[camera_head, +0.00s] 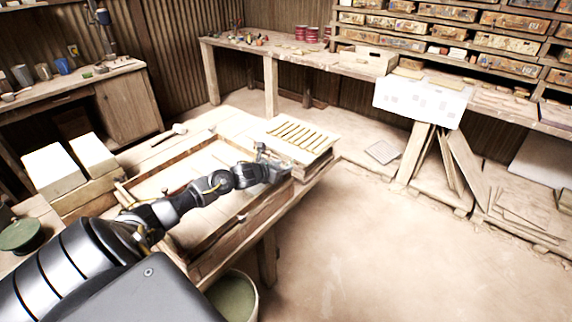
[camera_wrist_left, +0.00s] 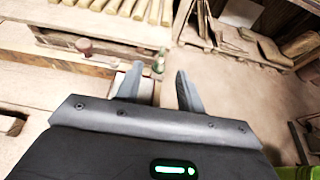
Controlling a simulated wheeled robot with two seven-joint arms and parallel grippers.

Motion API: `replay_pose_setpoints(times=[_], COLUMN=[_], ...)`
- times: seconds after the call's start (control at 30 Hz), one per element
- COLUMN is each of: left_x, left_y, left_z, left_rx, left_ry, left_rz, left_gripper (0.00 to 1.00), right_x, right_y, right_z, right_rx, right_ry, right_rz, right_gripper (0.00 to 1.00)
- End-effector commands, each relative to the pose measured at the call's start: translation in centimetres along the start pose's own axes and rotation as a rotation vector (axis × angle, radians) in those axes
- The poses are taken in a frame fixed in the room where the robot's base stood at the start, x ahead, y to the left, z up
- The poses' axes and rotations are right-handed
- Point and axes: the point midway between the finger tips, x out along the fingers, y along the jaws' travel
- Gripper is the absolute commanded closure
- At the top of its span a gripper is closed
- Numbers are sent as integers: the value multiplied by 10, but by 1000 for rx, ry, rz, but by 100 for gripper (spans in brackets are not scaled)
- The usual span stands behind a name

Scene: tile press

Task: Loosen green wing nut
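My left gripper (camera_head: 274,163) is over the right end of the wooden press frame (camera_head: 196,252), beside the slatted rack. In the left wrist view its two fingers (camera_wrist_left: 158,88) are apart, with nothing held between them. A small greenish fitting, seemingly the green wing nut (camera_wrist_left: 159,62), stands just beyond the fingertips at the corner of the wood, apart from both fingers. A reddish fitting (camera_wrist_left: 84,45) sits farther left on the same timber. In the head view the gripper and arm hide the wing nut. My right gripper is not in view.
The slatted wooden rack (camera_head: 300,135) lies right behind the gripper. A bucket (camera_head: 234,297) stands below the bench. A wooden mallet (camera_head: 178,129) lies at the far side, and pale blocks (camera_head: 54,170) stand at left.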

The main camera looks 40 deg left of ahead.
Motion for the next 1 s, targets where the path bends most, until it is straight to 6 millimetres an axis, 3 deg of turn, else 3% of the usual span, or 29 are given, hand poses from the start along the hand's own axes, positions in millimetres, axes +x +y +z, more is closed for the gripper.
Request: replay_pose_setpoints(times=[0.2, 0.57, 0.87, 1.0], left_x=[22, 26, 26, 26], left_y=[0, -1, -1, -2], left_z=[0, 0, 0, 0], left_rx=[-1, 1, 1, 0], left_ry=[1, 1, 1, 0], left_rz=[0, -1, -1, -1], left_gripper=[62, 62, 100, 100], right_x=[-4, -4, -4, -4], right_y=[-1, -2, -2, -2], right_z=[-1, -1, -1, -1], right_rx=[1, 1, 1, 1], right_ry=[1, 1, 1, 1], right_rz=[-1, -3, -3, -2], right_gripper=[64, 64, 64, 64])
